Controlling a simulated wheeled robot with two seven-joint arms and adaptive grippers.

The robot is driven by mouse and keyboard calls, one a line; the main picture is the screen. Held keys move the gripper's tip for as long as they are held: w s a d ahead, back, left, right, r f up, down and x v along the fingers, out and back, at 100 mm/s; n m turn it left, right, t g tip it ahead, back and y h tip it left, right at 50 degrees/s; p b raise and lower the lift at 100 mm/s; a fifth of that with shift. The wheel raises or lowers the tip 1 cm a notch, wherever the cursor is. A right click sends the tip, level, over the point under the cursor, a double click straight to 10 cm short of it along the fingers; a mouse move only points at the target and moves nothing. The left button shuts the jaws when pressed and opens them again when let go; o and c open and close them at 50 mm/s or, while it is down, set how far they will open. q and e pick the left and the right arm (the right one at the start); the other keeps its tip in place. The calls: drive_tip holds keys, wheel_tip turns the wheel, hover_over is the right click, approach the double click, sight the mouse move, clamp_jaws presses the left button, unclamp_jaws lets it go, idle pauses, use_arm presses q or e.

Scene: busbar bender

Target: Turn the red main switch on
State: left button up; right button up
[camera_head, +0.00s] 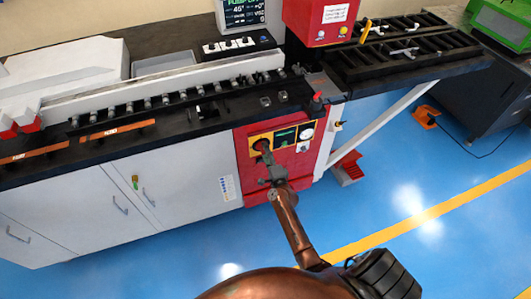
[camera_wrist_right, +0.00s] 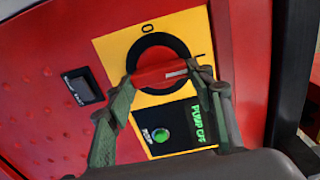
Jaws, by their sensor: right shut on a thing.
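The red main switch (camera_wrist_right: 160,73) is a red handle on a black round base over a yellow plate. In the wrist view the handle lies nearly level, with a white line near its right end. An "O" mark shows above left of the switch and a short line mark to its right. My right gripper (camera_wrist_right: 162,76) has its green-grey fingers closed on the two ends of the handle. In the head view this gripper (camera_head: 265,155) reaches the switch on the red front panel (camera_head: 243,178) and partly hides it. My left gripper is not in view.
A red knob (camera_head: 317,98) stands at the bench corner above the panel.

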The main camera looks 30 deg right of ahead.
drive_tip(key=o, duration=1.2)
drive_tip(key=shift+c, duration=0.2)
drive_tip(key=v, duration=1.2)
drive_tip(key=shift+f, duration=0.1)
drive_tip(key=s+a+f+n+g+y, duration=0.1)
drive_tip(key=s+a+f+n+g, duration=0.15)
drive_tip(key=f, duration=0.65)
drive_tip(key=s+a+f+n+g+y, duration=0.1)
drive_tip(key=s+a+f+n+y, duration=0.15)
drive_tip(key=f, duration=0.65)
drive_tip(key=s+a+f+n+g, duration=0.3)
drive_tip(key=s+f+n+g, duration=0.3)
drive_tip(key=s+f, duration=1.15)
drive_tip(key=s+f+n+g, duration=0.2)
drive_tip(key=s+f+n, duration=0.1)
drive_tip(key=s, duration=0.8)
drive_tip(key=s+f+n+g, duration=0.3)
drive_tip(key=s+f, duration=0.3)
drive_tip(key=s, duration=0.6)
drive_tip(key=s+f+n+g, duration=0.2)
drive_tip(key=s+f+n, duration=0.3)
drive_tip(key=s, duration=0.7)
drive_tip(key=shift+s+d+f+y, duration=0.2)
drive_tip(key=shift+d+f+y, duration=0.05)
drive_tip(key=shift+d+y, duration=0.15)
